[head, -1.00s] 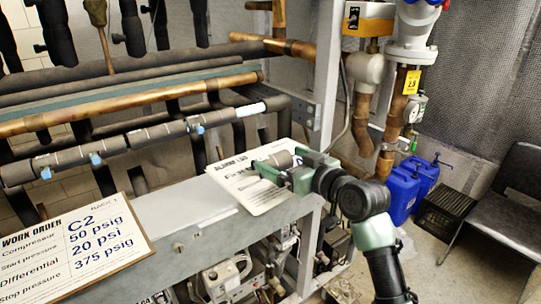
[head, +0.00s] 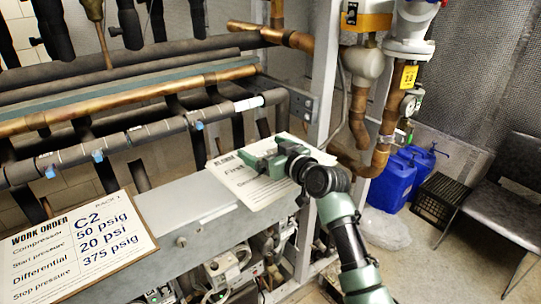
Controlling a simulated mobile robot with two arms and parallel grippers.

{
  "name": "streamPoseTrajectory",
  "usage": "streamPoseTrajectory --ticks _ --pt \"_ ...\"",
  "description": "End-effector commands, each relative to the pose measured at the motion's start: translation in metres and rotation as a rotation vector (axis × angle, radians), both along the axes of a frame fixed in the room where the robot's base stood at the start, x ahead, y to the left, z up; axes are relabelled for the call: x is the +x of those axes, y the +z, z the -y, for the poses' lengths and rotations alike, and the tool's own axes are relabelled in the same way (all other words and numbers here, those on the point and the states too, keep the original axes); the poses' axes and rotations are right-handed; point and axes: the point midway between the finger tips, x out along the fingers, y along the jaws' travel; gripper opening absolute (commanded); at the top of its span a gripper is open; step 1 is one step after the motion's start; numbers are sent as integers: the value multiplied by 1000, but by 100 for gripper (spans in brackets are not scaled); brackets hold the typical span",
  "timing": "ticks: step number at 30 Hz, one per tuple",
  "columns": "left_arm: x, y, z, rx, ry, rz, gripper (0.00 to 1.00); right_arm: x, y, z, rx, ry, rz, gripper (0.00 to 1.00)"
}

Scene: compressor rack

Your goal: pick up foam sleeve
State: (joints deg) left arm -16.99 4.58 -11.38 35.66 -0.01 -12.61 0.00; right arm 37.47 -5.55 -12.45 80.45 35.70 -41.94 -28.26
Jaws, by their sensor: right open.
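My right gripper (head: 262,165) is open, with its green fingers low over the white paper sheets (head: 240,185) on the grey ledge (head: 185,205). A loose foam sleeve cannot be clearly made out; my fingers and wrist cover part of the papers and whatever lies there. Dark foam-like insulation covers a long pipe (head: 160,130) behind the ledge, with small blue clips and a white band on it. My left gripper does not show.
A work order clipboard (head: 75,250) lies on the ledge at left. A grey upright post (head: 323,85) stands behind my right wrist. Copper pipes (head: 150,95) run along the back. Blue jugs (head: 393,185), a black crate (head: 440,200) and a chair (head: 495,205) stand at right.

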Motion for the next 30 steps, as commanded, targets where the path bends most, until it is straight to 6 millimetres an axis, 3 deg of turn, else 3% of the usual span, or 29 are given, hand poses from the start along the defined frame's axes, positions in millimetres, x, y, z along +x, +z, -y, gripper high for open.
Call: streamPoseTrajectory --ticks 1,5,6,14,20,26,30 --pt "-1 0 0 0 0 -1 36 0 0 0 0 0 0 92" --pt "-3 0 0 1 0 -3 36 0 0 0 0 0 0 56" --pt "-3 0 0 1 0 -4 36 0 0 0 0 0 0 53" --pt "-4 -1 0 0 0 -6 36 0 1 0 0 0 0 53" --pt "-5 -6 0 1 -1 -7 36 0 16 0 -1 1 3 53" --pt "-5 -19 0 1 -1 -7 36 0 57 0 -1 1 9 53" --pt "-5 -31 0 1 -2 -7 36 0 99 0 -1 0 9 53"
